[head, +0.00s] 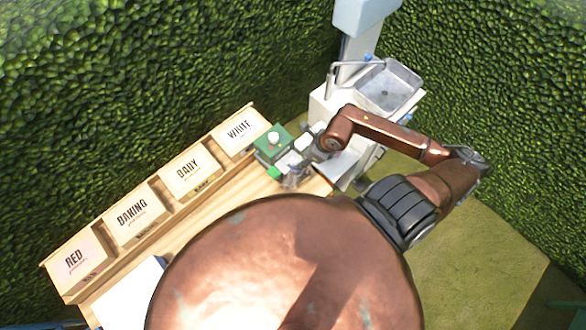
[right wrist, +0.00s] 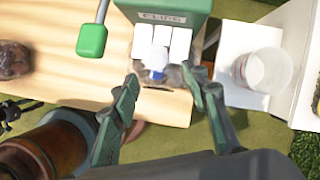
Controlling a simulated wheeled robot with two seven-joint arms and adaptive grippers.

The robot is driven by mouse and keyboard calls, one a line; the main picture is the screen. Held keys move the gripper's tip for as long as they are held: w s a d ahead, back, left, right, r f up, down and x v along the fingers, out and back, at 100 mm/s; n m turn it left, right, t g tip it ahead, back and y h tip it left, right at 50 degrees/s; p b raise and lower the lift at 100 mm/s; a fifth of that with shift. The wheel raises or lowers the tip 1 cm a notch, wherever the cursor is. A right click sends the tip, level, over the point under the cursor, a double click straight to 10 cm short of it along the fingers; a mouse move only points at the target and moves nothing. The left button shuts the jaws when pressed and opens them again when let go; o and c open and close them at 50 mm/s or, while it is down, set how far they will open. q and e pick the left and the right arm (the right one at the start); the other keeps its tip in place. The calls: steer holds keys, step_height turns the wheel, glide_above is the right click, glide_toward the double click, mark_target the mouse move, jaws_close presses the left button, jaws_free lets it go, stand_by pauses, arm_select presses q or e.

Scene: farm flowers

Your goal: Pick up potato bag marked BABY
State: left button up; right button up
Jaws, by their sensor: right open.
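The BABY potato bag (head: 188,171) stands in the back row on the wooden table, between the BAKING bag (head: 132,215) and the WHITE bag (head: 240,130). My right gripper (right wrist: 161,76) is open, its two fingers apart, over the table's end by a green clips dispenser (right wrist: 165,8). Between its fingertips I see a small white and blue item (right wrist: 157,63); I cannot tell whether they touch it. In the head view the gripper is small, to the right of the BABY bag and apart from it. My left gripper is not in view.
The RED bag (head: 76,260) stands at the row's left end. The green dispenser also shows in the head view (head: 270,146). A clear cup (right wrist: 267,70) stands on a white surface to its right. A sink (head: 386,88) is behind. Hedges close in the back.

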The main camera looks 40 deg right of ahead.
mark_target(295, 161)
steer(key=x, duration=0.1)
steer(key=p+x, duration=0.1)
steer(key=x, duration=0.1)
steer(key=p+x, duration=0.1)
steer(key=x, duration=0.1)
steer(key=shift+w+a, duration=0.35)
steer(key=shift+w, duration=0.1)
steer(key=shift+f, duration=0.35)
steer(key=shift+c, duration=0.3)
steer(key=c, duration=0.3)
jaws_close()
steer(key=shift+w, duration=0.1)
